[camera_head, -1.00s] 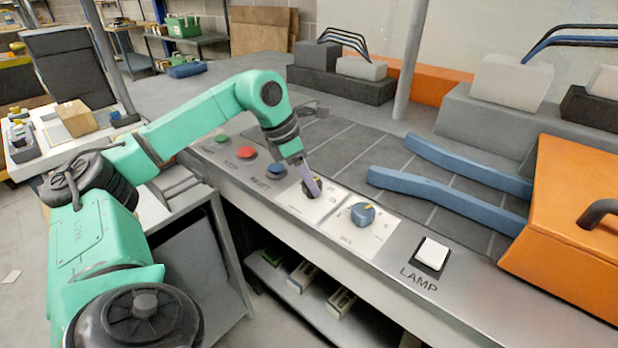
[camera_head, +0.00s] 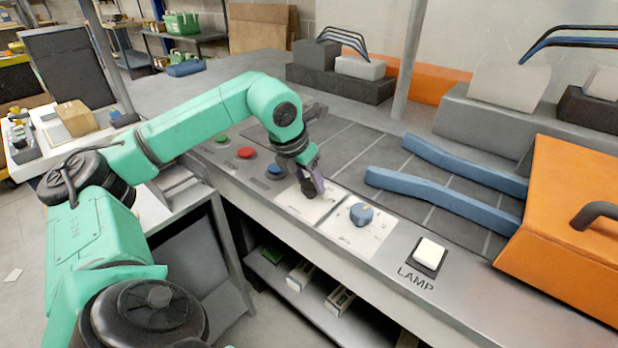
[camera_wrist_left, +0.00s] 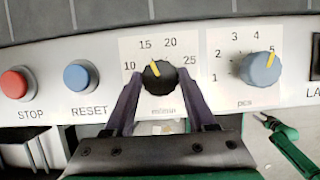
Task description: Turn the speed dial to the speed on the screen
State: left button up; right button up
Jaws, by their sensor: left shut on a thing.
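The black speed dial (camera_wrist_left: 160,80), marked m/min with 10, 15, 20 and 25 around it, is on a white plate. Its yellow pointer aims up and slightly left, close to 15. My left gripper (camera_head: 314,184) is shut on this dial, one purple-grey finger on each side; the fingers also show in the left wrist view (camera_wrist_left: 160,76). In the head view the dial (camera_head: 308,191) is partly covered by the fingers. I cannot make out a screen with a speed in these frames.
The blue pcs dial (camera_wrist_left: 261,67) stands close to the right, its pointer near 5. Blue RESET (camera_head: 275,170), red STOP (camera_head: 246,153) and green (camera_head: 222,139) buttons lie left. A white LAMP switch (camera_head: 430,251) and an orange housing (camera_head: 565,235) are right.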

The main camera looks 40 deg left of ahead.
dwell(0.3)
pick_arm(q)
jog(key=o, duration=1.4)
jog(key=shift+c, duration=0.2)
jog(key=p+v, duration=0.2)
jog(key=v, duration=1.2)
jog(key=shift+s+r+p, duration=0.2)
jog(key=shift+r+p, duration=0.05)
jog(key=shift+p, duration=0.1)
